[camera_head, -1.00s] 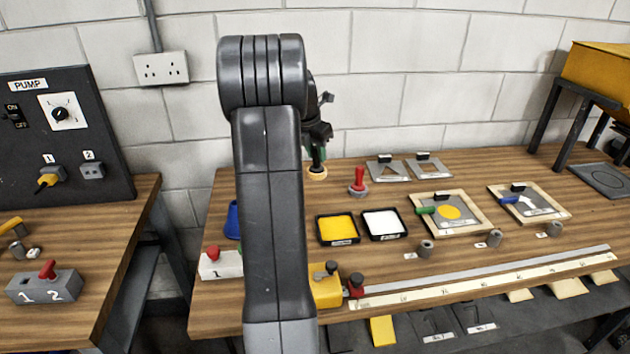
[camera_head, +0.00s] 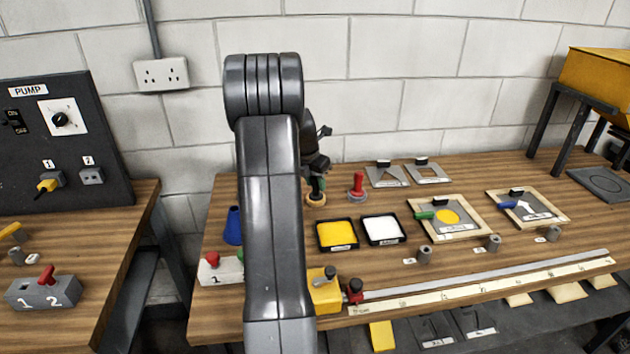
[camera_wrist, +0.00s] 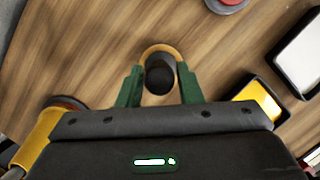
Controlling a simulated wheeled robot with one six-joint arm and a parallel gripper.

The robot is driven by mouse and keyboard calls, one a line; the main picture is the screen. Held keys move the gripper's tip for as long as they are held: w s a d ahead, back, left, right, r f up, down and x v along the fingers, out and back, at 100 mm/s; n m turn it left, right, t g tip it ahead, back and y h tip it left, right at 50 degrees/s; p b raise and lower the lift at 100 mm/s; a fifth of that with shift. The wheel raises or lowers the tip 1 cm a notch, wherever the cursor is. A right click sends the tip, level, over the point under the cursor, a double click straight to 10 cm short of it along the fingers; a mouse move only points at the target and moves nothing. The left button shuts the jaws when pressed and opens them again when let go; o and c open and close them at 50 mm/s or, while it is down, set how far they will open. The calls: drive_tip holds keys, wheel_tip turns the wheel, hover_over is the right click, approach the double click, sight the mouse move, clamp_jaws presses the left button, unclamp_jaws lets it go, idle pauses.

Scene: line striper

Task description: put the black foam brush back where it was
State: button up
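The black foam brush (camera_head: 316,198) has a dark handle and a round tan base. In the head view it is upright at the back of the bench, just left of the red-handled brush (camera_head: 357,186), its base at or just above the wood. The wrist view looks down on its dark handle (camera_wrist: 160,76) with the tan rim around it. My arm hides part of the bench, and any contact under the base cannot be made out.
Yellow (camera_head: 337,234) and white (camera_head: 382,229) paint trays stand in front and to the right. Two framed stencils (camera_head: 480,226) lie farther right, and grey stencil plates (camera_head: 388,175) lie behind. A blue cone (camera_head: 233,226) stands left of my arm. Bare wood surrounds the brush.

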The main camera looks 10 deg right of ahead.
drive_tip(key=shift+o, duration=1.1)
drive_tip(key=shift+r, duration=0.25)
drive_tip(key=v, duration=1.1)
drive_tip(key=shift+r, duration=0.4)
drive_tip(key=shift+s+f, duration=0.1)
drive_tip(key=shift+f, duration=0.05)
